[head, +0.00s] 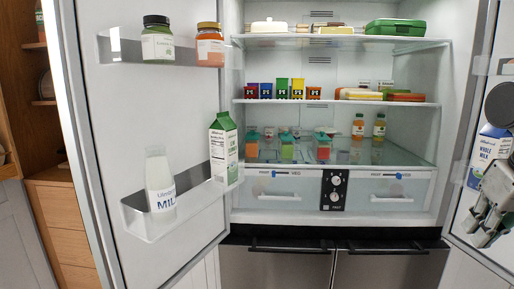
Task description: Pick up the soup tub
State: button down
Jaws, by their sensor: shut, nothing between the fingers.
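I cannot tell for sure which item is the soup tub, as no label reads clearly as soup. My gripper (484,230) is at the right edge of the head view, in front of the right door, far from these containers. It is shut and empty.
The left door rack holds a milk bottle (160,182) and a green-topped carton (223,148); two jars (158,42) stand above. A whole milk carton (487,158) is on the right door by my gripper. Two bottles (378,127) stand at the lowest shelf's right. Drawers lie below.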

aim_at(321, 150)
jog(key=i+u, duration=0.25)
jog(key=i, duration=0.2)
jog(key=i+l+u, duration=0.1)
jog(key=i+u, duration=0.2)
jog(key=i, duration=0.1)
